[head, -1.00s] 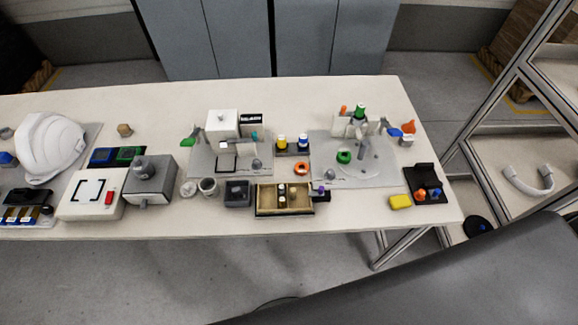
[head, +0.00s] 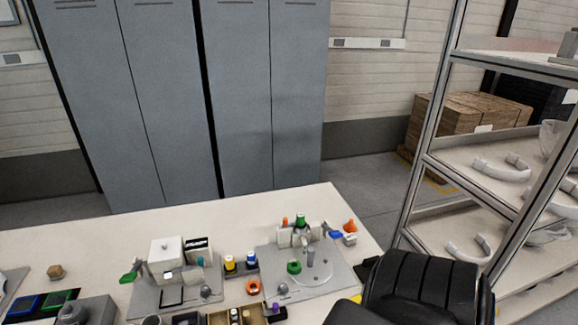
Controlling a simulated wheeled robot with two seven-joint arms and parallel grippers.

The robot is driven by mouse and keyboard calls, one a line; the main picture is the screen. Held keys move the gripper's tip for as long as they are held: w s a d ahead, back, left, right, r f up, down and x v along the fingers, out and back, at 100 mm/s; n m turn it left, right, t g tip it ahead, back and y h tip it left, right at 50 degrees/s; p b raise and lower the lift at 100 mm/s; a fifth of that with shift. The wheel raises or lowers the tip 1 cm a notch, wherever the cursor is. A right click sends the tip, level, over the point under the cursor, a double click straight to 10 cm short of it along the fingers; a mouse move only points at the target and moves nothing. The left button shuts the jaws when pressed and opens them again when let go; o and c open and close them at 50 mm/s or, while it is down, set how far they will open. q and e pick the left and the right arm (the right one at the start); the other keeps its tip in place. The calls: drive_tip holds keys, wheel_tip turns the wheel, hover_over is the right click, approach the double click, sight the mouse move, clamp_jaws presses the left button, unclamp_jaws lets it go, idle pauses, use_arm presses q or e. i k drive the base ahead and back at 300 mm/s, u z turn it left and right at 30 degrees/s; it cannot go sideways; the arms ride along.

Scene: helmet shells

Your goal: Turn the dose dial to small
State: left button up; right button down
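No part is clearly readable as the dose dial at this size. A small grey knob (head: 206,291) sits on the left grey station plate (head: 150,303). Another small grey knob (head: 283,288) sits at the front left of the right grey station plate (head: 322,287), which also bears a green ring (head: 294,267) and an upright grey pin (head: 311,257). Any size marks are too small to read. Neither gripper is in view.
A white box (head: 167,252) stands on the left plate. Yellow and blue-capped bottles (head: 229,264) and an orange ring (head: 253,287) lie between the plates. An open wooden tray (head: 218,318) is at the front. A metal rack (head: 437,150) stands right of the table; grey lockers (head: 240,100) stand behind.

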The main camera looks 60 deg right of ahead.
sight(283, 289)
drive_tip(key=k, duration=0.95)
drive_tip(key=z, duration=1.95)
drive_tip(key=i, duration=0.5)
